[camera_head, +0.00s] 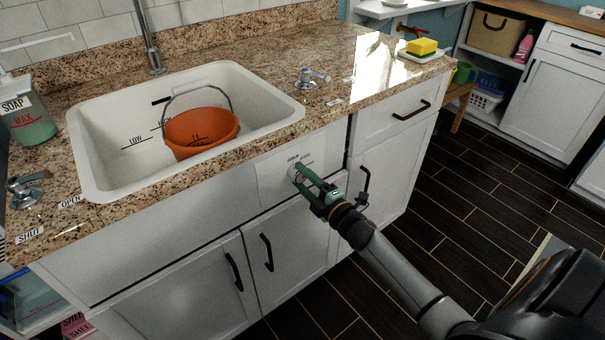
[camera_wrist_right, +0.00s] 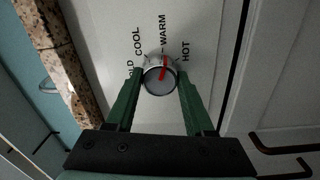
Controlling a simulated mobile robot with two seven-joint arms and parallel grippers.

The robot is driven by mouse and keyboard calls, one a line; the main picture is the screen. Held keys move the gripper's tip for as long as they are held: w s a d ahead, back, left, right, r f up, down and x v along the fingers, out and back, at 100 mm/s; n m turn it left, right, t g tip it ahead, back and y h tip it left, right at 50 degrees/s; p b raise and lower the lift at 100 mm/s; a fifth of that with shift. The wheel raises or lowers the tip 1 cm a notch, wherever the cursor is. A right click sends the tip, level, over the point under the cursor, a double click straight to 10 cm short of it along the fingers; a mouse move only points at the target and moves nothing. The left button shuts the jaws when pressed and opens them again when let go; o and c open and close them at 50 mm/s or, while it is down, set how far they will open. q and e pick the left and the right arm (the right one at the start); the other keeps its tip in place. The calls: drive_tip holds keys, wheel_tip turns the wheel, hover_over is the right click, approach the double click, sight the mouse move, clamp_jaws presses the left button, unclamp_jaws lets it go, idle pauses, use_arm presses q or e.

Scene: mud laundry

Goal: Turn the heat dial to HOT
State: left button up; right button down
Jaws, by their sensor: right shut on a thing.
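The heat dial (camera_wrist_right: 157,82) is a round grey knob with a red pointer on the white cabinet front. In the right wrist view its pointer points up and slightly right, near the WARM mark and short of HOT. COOL and part of COLD show to the left. In the head view the dial (camera_head: 295,174) is partly hidden by my gripper. My right gripper (camera_head: 300,177) has green fingers closed on the two sides of the dial; they also show in the right wrist view (camera_wrist_right: 158,76). My left gripper is out of view.
A white sink (camera_head: 92,150) with an orange bucket (camera_head: 201,130) is set in the granite counter above. A black cabinet handle (camera_head: 364,182) is close beside my right gripper. A soap dispenser (camera_head: 30,125) stands at left. The dark floor at right looks clear.

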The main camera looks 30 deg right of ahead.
drive_tip(key=m+p, duration=0.1)
drive_tip(key=m, duration=0.1)
drive_tip(key=m+p, duration=0.1)
drive_tip(key=m, duration=0.1)
drive_tip(key=shift+r+m, duration=0.2)
drive_tip(key=shift+m, duration=0.1)
drive_tip(key=shift+m+p, duration=0.65)
drive_tip(key=shift+m, duration=0.65)
drive_tip(key=shift+f+m, duration=0.1)
drive_tip(key=shift+m, duration=0.2)
drive_tip(key=shift+p, duration=0.3)
drive_tip(key=c, duration=0.6)
unclamp_jaws()
drive_tip(key=o, duration=0.3)
drive_tip(key=shift+s, duration=0.1)
